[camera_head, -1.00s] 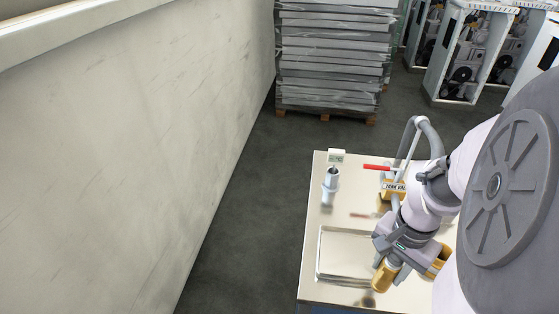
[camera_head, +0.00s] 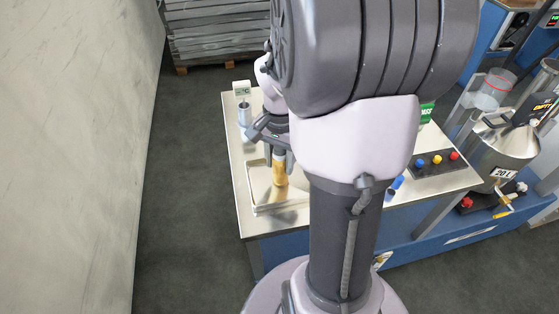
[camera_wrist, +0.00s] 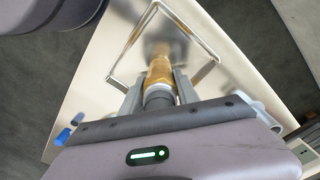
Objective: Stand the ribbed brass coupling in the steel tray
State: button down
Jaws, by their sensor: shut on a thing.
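The brass coupling (camera_head: 280,172) is in my gripper (camera_head: 279,163), its lower end pointing down over the steel tray. In the wrist view the coupling (camera_wrist: 160,70) sits between the two fingers of my gripper (camera_wrist: 160,86), which are shut on it. The shallow steel tray (camera_head: 250,189) lies on the table's left part; its rim also shows in the wrist view (camera_wrist: 128,42). The coupling looks roughly upright and inside the tray's outline. I cannot tell whether its lower end touches the tray floor. My arm hides part of the tray's right side.
A grey metal fitting (camera_head: 244,115) stands behind the tray beside a small display (camera_head: 242,89). A box with coloured buttons (camera_head: 437,163) and a metal hopper (camera_head: 498,148) are on the right. My arm hides the table's middle. A pale wall (camera_head: 70,150) is at left.

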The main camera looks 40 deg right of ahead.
jog(key=c, duration=0.9)
grip_release()
notch_tip(320, 180, up, 12)
jog(key=p, duration=0.6)
jog(key=shift+r, duration=0.15)
jog(key=s+a+r+n+t, duration=0.2)
jog(key=a+n, duration=0.1)
jog(key=a, duration=0.5)
jog(key=s+a+r+n+t+y, duration=0.1)
jog(key=s+a+r+n+t, duration=0.1)
jog(key=a, duration=0.6)
jog(key=s+a+r+n+t+y, duration=0.1)
jog(key=s+a+r+n, duration=0.1)
jog(key=a, duration=0.6)
jog(key=shift+s+r+n+t, duration=0.4)
jog(key=shift+s+n, duration=0.15)
jog(key=shift+n, duration=0.75)
